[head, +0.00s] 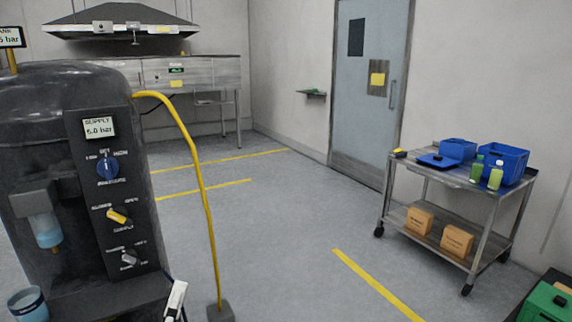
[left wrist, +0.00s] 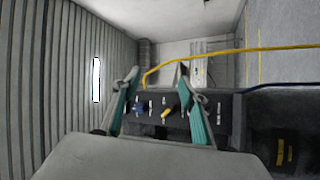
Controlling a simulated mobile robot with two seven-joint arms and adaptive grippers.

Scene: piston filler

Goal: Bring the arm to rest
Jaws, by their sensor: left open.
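My left gripper (left wrist: 158,73) shows in the left wrist view with its two teal-padded fingers spread apart and nothing between them. Beyond the fingers is the dark control panel (left wrist: 152,99) of the filler, with a blue knob (left wrist: 138,108) and a yellow knob (left wrist: 168,114). No contact with the panel is visible. In the head view the same panel stands at the left, with the blue knob (head: 107,168), the yellow knob (head: 118,216) and a grey knob (head: 129,259) below a 6.0 bar supply display (head: 99,127). My right gripper is not in view.
A yellow hose (head: 199,180) arches from the machine to the floor. A metal cart (head: 455,178) at the right holds blue bins (head: 503,163), green bottles (head: 477,168) and boxes (head: 457,240). A hooded bench (head: 190,73) and a grey door (head: 366,120) are behind. The middle floor is clear.

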